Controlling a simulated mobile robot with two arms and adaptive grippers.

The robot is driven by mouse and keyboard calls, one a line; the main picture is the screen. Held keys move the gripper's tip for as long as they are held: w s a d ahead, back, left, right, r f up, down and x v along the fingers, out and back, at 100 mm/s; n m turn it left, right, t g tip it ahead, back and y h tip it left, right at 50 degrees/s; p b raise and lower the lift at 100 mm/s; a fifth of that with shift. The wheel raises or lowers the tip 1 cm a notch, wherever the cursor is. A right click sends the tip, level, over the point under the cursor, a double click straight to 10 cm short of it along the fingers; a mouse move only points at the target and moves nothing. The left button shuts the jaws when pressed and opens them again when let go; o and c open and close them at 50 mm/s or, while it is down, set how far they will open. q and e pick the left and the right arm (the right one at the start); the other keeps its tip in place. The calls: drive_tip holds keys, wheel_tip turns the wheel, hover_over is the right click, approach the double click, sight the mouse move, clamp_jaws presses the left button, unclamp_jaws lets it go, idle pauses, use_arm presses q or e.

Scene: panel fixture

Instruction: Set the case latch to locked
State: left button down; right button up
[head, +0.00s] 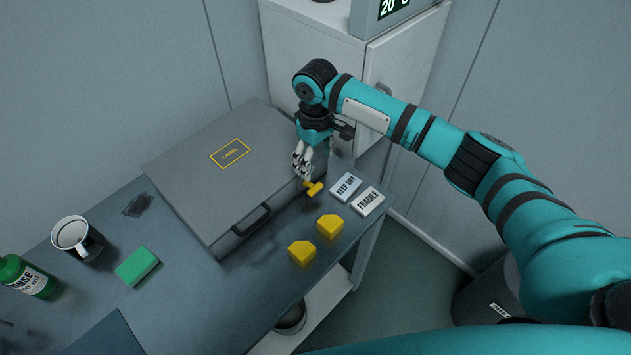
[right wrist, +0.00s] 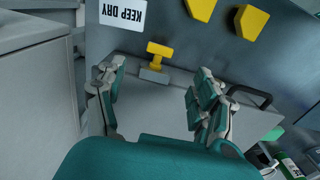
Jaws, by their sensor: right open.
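The closed grey case (head: 190,180) lies on the table, with a dark handle (head: 251,219) on its front side. The latch (head: 313,188) is a small yellow T-shaped piece at the case's right front part. In the right wrist view the latch (right wrist: 158,50) sits on a small grey block at the case's edge, with its crossbar outward. My right gripper (head: 304,170) is over that part of the case, just behind the latch. In the right wrist view its spread fingers (right wrist: 158,72) stand either side of the latch's line, with nothing held. My left gripper is out of view.
Two yellow blocks (head: 330,227) (head: 301,252) and the KEEP DRY (head: 345,187) and FRAGILE (head: 368,201) labelled pieces lie near the latch. A green sponge (head: 137,266), a mug (head: 72,235) and a green bottle (head: 25,278) stand left. A cabinet (head: 310,50) stands behind.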

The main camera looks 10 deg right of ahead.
sight(314, 189)
wheel_tip(314, 189, down, 10)
drive_tip(key=shift+f+p, duration=0.15)
drive_tip(key=shift+p, duration=0.35)
drive_tip(key=c, duration=1.2)
drive_tip(key=shift+o, duration=0.2)
drive_tip(key=shift+s+a+r+t+h+p, duration=0.1)
drive_tip(key=shift+a+t+h+p, duration=0.1)
drive_tip(key=shift+h+p, duration=0.3)
drive_tip(key=shift+s+a+r+t+h+p, duration=0.1)
drive_tip(key=shift+t+h+p, duration=0.1)
drive_tip(key=shift+p, duration=0.45)
drive_tip(key=shift+a+f+t+h+p, duration=0.1)
drive_tip(key=shift+t+h+p, duration=0.4)
drive_tip(key=shift+h+p, duration=0.1)
drive_tip(key=shift+s+a+f+t+h, duration=0.15)
drive_tip(key=shift+t+h, duration=0.15)
drive_tip(key=shift+h, duration=0.2)
drive_tip(key=shift+f+t+h, duration=0.15)
drive_tip(key=shift+t+h, duration=0.55)
drive_tip(key=shift+h, duration=0.4)
